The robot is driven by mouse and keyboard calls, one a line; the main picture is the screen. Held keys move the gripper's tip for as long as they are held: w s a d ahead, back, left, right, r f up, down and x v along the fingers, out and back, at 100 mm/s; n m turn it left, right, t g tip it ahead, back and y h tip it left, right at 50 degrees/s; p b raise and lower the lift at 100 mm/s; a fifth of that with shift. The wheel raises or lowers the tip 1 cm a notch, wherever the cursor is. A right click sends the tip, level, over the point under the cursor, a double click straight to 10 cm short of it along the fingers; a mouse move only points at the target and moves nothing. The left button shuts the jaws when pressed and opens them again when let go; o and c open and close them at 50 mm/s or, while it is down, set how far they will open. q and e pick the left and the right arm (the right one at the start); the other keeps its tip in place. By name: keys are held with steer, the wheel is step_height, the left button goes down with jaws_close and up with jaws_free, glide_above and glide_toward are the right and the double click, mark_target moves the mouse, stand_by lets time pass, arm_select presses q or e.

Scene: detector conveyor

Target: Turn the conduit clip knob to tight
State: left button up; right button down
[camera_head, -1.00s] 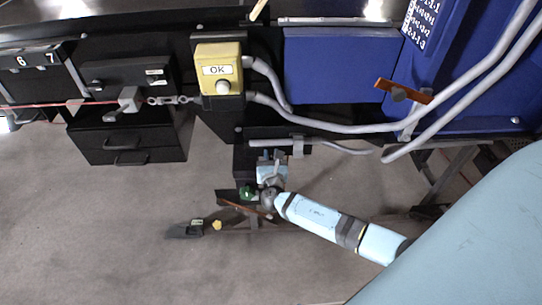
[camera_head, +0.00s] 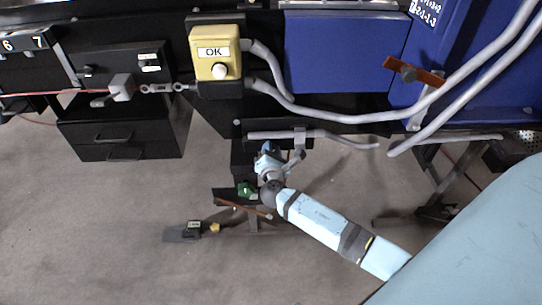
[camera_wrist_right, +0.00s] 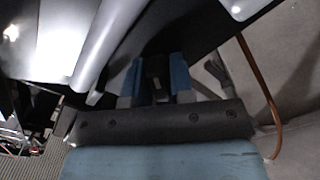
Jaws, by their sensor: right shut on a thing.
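A grey clip (camera_head: 299,139) sits on the short grey conduit (camera_head: 270,135) under the bench edge, in the middle of the head view. My right gripper (camera_head: 266,150) is just below this conduit, left of the clip. In the right wrist view its blue fingers (camera_wrist_right: 156,78) are shut on a dark part (camera_wrist_right: 155,73), which I take to be the clip knob. The fingers and shadow hide most of it, so its turn position cannot be read. My left gripper is not in view.
A yellow OK button box (camera_head: 213,58) stands above and to the left. Long grey conduits (camera_head: 340,127) cross to the right, past an orange handle (camera_head: 414,72) on the blue housing (camera_head: 345,55). A brown rod (camera_wrist_right: 262,85) stands close right in the wrist view.

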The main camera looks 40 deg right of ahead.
steer(key=m+b, duration=0.2)
steer(key=shift+f+m+b, duration=0.25)
steer(key=shift+m+b, duration=0.05)
steer(key=shift+m, duration=0.1)
steer(key=shift+m+b, duration=0.8)
steer(key=shift+m, duration=0.1)
steer(key=m+b, duration=0.3)
steer(key=m, duration=0.1)
steer(key=shift+r, duration=0.1)
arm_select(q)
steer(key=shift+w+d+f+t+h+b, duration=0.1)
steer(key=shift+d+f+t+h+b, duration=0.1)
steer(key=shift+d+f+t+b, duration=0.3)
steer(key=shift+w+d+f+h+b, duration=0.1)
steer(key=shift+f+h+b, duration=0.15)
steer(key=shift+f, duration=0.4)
arm_select(e)
steer(key=shift+r+m, duration=0.1)
steer(key=shift+m, duration=0.6)
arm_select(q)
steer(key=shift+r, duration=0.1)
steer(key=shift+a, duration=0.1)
arm_select(e)
steer(key=c, duration=1.1)
jaws_free()
